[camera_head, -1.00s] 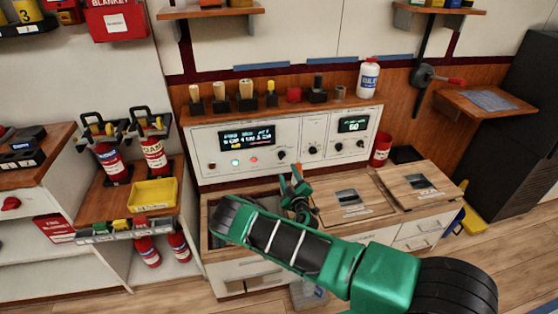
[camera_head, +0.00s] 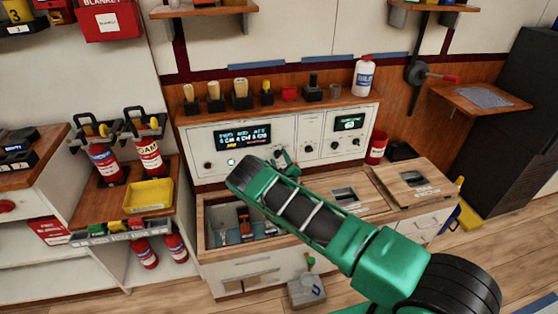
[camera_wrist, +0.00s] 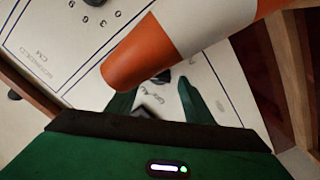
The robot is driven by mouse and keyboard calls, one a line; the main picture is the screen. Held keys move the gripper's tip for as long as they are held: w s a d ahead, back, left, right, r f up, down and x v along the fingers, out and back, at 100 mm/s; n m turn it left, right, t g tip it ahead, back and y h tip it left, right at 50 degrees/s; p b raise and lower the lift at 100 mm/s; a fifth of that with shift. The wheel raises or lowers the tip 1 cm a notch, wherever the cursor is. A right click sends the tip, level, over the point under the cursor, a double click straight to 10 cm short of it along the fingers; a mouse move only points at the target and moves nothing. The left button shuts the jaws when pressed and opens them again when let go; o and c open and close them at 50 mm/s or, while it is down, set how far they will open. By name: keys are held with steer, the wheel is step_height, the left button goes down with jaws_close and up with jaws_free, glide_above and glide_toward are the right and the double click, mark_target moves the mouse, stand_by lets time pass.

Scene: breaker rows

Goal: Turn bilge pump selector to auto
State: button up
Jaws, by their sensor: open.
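The white control panel (camera_head: 222,148) stands behind the counter, with several dark knobs, lamps and two lit displays. My gripper (camera_head: 285,160) is at the panel's lower middle, right of the lit lamp. In the wrist view my gripper (camera_wrist: 157,102) shows two green fingers, apart, angled at the white panel (camera_wrist: 55,40). A small dark knob (camera_wrist: 162,76) shows between the fingertips, partly hidden; I cannot tell whether they touch it. Small lettering beside it is too blurred to read, so I cannot confirm which knob is the bilge pump selector, nor its setting.
An orange-and-white striped cylinder (camera_wrist: 190,35) covers the upper middle of the wrist view. Brush-like handles (camera_head: 240,93) and a white bottle (camera_head: 364,76) stand on the ledge above the panel. An open bin (camera_head: 222,238) and wooden lids (camera_head: 414,180) lie below.

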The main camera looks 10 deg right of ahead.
steer(key=shift+w, duration=0.45)
steer(key=c, duration=1)
steer(key=shift+c, duration=0.2)
steer(key=shift+a+f+n, duration=0.1)
steer(key=shift+n, duration=0.2)
steer(key=n, duration=0.4)
steer(key=shift+s+a+f, duration=0.1)
steer(key=shift+f+n, duration=0.2)
steer(key=shift+n, duration=1.9)
